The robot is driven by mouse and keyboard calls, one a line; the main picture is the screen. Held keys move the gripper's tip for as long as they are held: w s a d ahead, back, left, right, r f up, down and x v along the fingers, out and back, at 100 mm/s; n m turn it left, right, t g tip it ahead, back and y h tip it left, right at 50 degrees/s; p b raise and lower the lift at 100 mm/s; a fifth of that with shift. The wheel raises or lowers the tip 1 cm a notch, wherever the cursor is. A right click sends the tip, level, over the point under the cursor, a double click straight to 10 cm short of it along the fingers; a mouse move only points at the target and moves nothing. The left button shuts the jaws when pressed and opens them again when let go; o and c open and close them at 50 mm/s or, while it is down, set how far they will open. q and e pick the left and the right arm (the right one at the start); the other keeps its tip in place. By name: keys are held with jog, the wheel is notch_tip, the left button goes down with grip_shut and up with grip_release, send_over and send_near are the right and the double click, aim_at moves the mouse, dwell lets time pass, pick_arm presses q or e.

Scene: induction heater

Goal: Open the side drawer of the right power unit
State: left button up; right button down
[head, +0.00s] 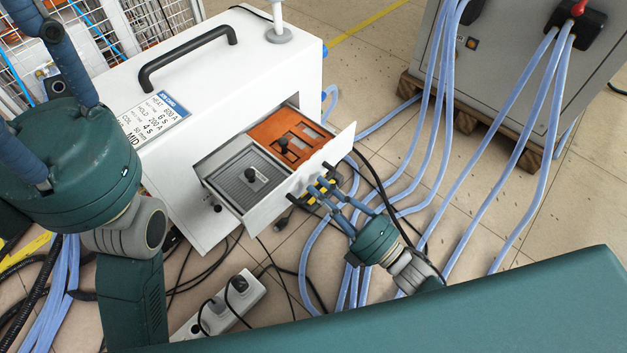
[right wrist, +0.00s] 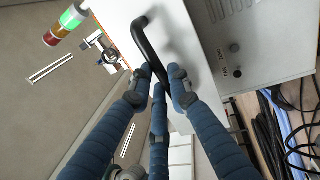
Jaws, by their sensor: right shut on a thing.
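The white power unit (head: 185,75) has its drawer (head: 255,208) pulled out from the side. Inside are a grey insert (head: 240,175) and an orange insert (head: 290,133), each with a black knob. My right gripper (head: 318,187) is shut on the black drawer handle at the drawer's front. In the right wrist view the handle (right wrist: 144,42) runs between the fingers of the gripper (right wrist: 163,80). My left gripper (head: 35,95) is at the left of the head view, with its blue fingers partly cut off by the edge. It is apart from the drawer.
A grey cabinet (head: 500,80) stands on a wooden pallet at the upper right. Light-blue hoses (head: 430,130) and black cables cross the floor around the drawer and my right arm. A white power strip (head: 220,305) lies on the floor below. A black carrying handle (head: 185,55) tops the unit.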

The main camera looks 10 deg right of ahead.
dwell(0.3)
jog(key=c, duration=1.6)
grip_release()
jog(key=shift+v, duration=6.1)
